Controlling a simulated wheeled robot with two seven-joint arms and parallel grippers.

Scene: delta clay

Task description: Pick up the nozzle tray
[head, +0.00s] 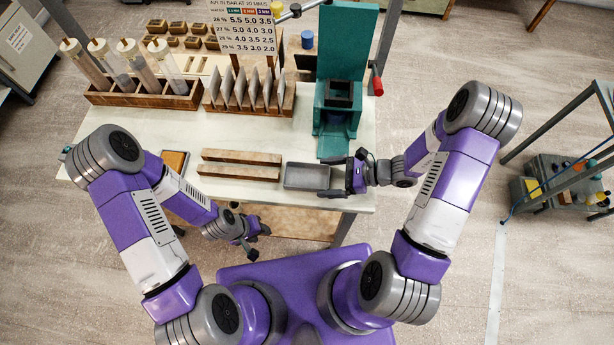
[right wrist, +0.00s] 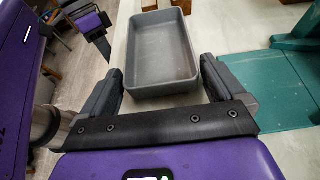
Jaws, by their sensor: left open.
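The nozzle tray (head: 307,176) is a shallow grey rectangular tray near the table's front edge, and it looks empty. It also shows in the right wrist view (right wrist: 163,58), lying flat. My right gripper (head: 336,176) is open at the tray's right end in the head view. In the right wrist view its fingers stand apart, one on each side of the tray's near end; I cannot tell whether they touch it. My left gripper (head: 258,241) is open and empty, low in front of the table's front edge, away from the tray.
Two wooden bars (head: 240,165) lie left of the tray. A green press (head: 338,100) stands behind my right gripper. A wooden rack with several clear tubes (head: 140,95) and a rack of plates (head: 248,97) stand further back. A small wooden box (head: 174,163) is at left.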

